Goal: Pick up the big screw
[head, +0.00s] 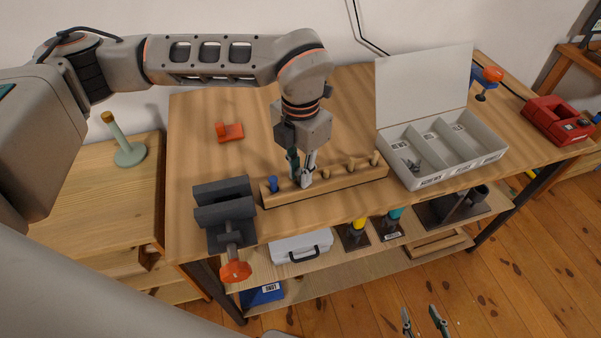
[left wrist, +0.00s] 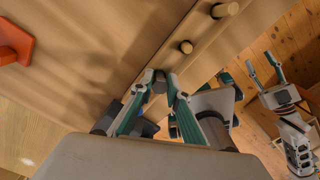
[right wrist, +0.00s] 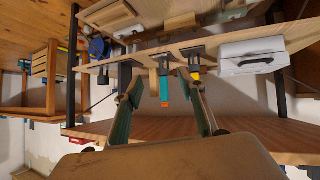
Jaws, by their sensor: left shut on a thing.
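My left gripper (head: 304,182) points down at the wooden rack (head: 345,183) on the workbench, and its fingers are shut. In the left wrist view, the left fingertips (left wrist: 160,84) close on a small dark grey piece, seemingly the head of the big screw (left wrist: 159,82). The rest of it is hidden by the fingers. It is at the rack, between a blue-topped item (head: 272,184) and wooden pegs (head: 350,165); I cannot tell whether it is still seated. My right gripper (head: 424,322) is open and empty, low in front of the bench; it also shows in the right wrist view (right wrist: 165,88).
A grey vise (head: 226,208) with an orange knob stands left of the rack. An open compartment box (head: 440,180) with small metal parts stands to the right. An orange piece (head: 230,132) lies behind. The lower shelf holds a white case (head: 300,244) and several tools.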

